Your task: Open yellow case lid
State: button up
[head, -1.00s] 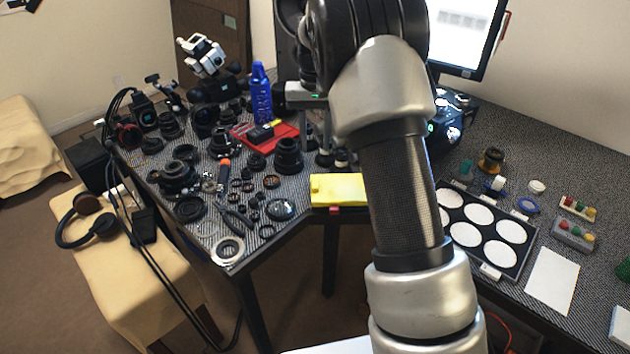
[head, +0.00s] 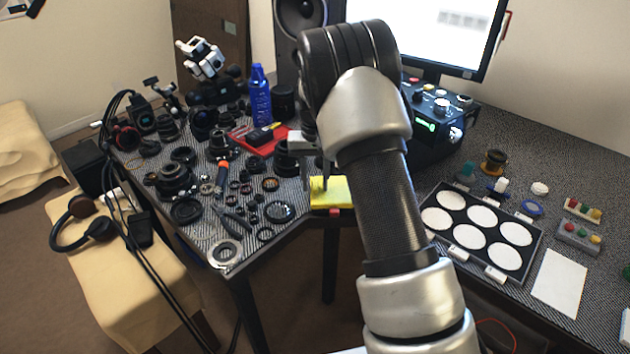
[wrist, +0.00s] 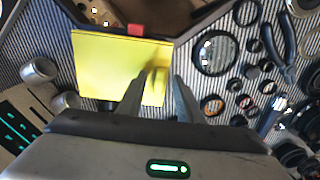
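The yellow case (head: 333,196) lies flat at the front edge of the table's inner corner, partly hidden by my arm in the head view. In the wrist view the yellow case (wrist: 103,62) looks shut, with a red tab (wrist: 135,29) at its edge and a raised yellow piece near its right side. My gripper (wrist: 160,88) is over the case with its fingers apart. One finger reaches over the lid and the other lies near the case's right edge. Nothing shows between the fingers except the raised yellow piece below; I cannot tell whether they touch it.
Many lenses and rings (head: 280,211) crowd the table left of the case, with pliers (head: 237,220) among them. A red tray (head: 262,146) and blue bottle (head: 260,98) stand behind. A black tray with white discs (head: 440,217) lies to the right.

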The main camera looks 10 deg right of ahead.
grip_shut()
jog(key=shift+r, duration=0.1)
